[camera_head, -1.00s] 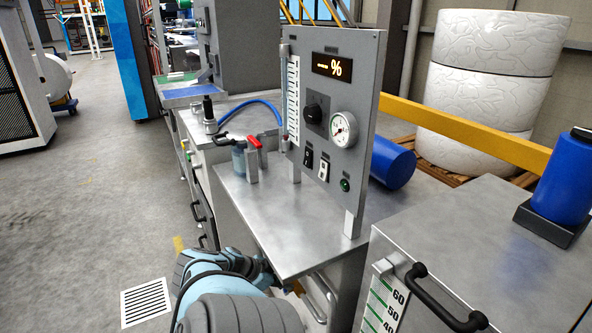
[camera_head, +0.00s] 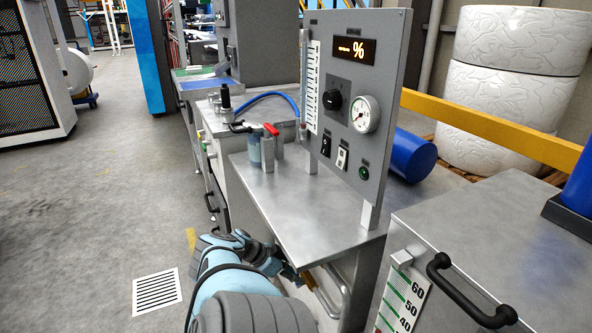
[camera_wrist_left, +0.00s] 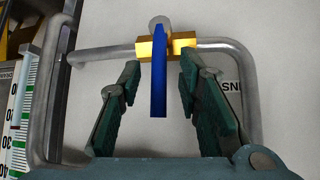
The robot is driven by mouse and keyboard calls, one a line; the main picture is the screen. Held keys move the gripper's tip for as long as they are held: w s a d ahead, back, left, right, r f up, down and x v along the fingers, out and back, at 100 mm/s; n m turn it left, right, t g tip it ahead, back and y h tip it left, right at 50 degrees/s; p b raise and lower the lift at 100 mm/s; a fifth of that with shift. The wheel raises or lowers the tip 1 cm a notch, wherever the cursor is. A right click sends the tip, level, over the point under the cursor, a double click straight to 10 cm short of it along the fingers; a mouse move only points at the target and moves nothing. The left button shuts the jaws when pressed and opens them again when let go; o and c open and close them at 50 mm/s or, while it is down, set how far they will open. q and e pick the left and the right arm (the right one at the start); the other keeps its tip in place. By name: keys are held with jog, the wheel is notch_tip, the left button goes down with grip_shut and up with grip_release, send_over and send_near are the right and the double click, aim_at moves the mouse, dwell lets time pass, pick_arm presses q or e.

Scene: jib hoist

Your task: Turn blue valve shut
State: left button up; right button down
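The blue valve lever (camera_wrist_left: 158,82) shows in the left wrist view, pointing down the picture from a brass valve body (camera_wrist_left: 183,41). The body sits on a bent grey pipe (camera_wrist_left: 222,47), and the lever lies across the pipe's line. My left gripper (camera_wrist_left: 159,78) is open, with one dark green finger on each side of the lever and a visible gap to both. In the head view my left gripper (camera_head: 288,271) is small and partly hidden beside the bench, near the pipe (camera_head: 332,296). My right gripper is in neither view.
A steel bench (camera_head: 290,190) with a gauge panel (camera_head: 357,100) stands above the pipe. A cabinet (camera_head: 490,235) with a black handle (camera_head: 465,292) stands at right. The floor at left is open, with a grate (camera_head: 157,291).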

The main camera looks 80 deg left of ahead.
pick_arm(q)
jog(key=shift+w+r, duration=0.1)
jog(key=shift+w, duration=0.05)
jog(key=v, duration=0.7)
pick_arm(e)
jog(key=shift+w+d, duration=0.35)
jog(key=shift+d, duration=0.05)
pick_arm(q)
jog(key=shift+s+r, duration=0.1)
jog(key=shift+s, duration=0.15)
